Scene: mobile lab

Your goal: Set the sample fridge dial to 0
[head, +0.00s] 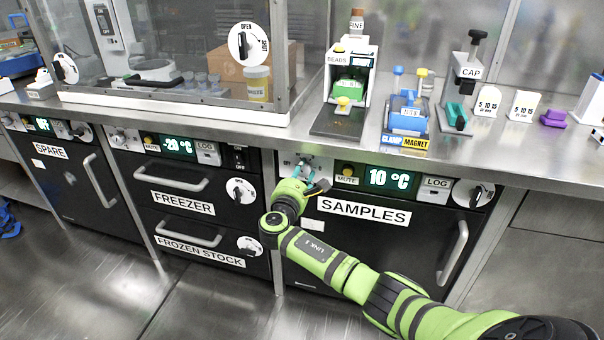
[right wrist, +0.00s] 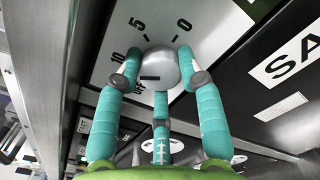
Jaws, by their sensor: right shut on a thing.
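The sample fridge is the black unit labelled SAMPLES (head: 363,211) below the bench; its display (head: 388,179) reads 10 °C. Its dial is a rounded grey knob (right wrist: 160,70) on a white plate (right wrist: 112,45) marked 10, 5 and 0, with a partly hidden OFF-like label. A short dark line shows on the knob's lower left face; which mark it indicates I cannot tell. My right gripper (head: 304,170) is at the dial, its teal fingers closed around the knob; they also show in the right wrist view (right wrist: 160,88). In the head view gripper and arm mostly hide the knob. My left gripper is not in view.
The steel bench edge (head: 440,165) overhangs just above the dial. A MUTE button (head: 347,170) and LOG button (head: 436,185) flank the display. The fridge handle (head: 453,253) stands out at right. The freezer panel (head: 180,147) is close on the left.

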